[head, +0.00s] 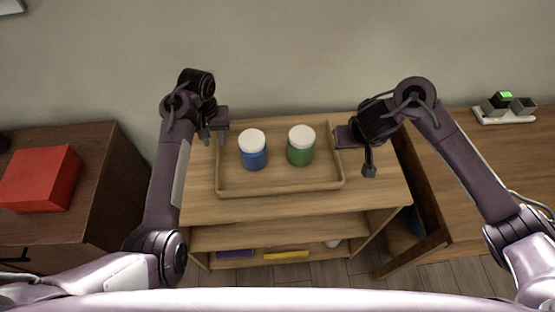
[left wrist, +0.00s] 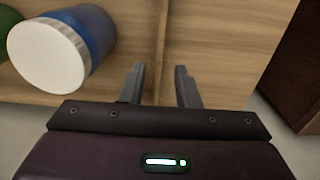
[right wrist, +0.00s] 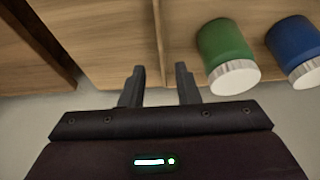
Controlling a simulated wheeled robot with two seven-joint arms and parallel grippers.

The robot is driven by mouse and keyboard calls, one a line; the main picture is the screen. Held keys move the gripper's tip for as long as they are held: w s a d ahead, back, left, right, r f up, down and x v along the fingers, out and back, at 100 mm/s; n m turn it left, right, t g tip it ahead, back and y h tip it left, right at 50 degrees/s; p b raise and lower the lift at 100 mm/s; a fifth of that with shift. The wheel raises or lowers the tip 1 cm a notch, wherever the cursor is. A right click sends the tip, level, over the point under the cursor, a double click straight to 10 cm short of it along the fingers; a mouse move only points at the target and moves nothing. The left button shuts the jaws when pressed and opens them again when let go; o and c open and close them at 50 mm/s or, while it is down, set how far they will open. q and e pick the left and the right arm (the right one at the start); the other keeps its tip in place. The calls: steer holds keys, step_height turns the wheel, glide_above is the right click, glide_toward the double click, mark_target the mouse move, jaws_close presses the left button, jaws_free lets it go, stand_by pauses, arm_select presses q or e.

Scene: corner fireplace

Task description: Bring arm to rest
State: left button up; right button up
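A wooden tray (head: 280,190) lies on top of a wooden shelf unit. A blue jar with a white lid (head: 253,158) and a green jar with a white lid (head: 301,152) stand upright in it. My left gripper (head: 214,132) is at the tray's left end; its fingers (left wrist: 160,85) are apart with the tray's edge showing between them. My right gripper (head: 356,156) is at the tray's right end; its fingers (right wrist: 160,85) are also apart, with the tray's edge between them. Neither gripper holds anything. I cannot tell whether the fingers touch the tray.
A red box (head: 40,178) sits on a dark cabinet (head: 100,180) at the left. A wooden desk (head: 470,170) stands at the right, with a white power strip (head: 505,116) at its back. Purple and yellow items lie on the lower shelf. A wall is behind.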

stand_by(0.3)
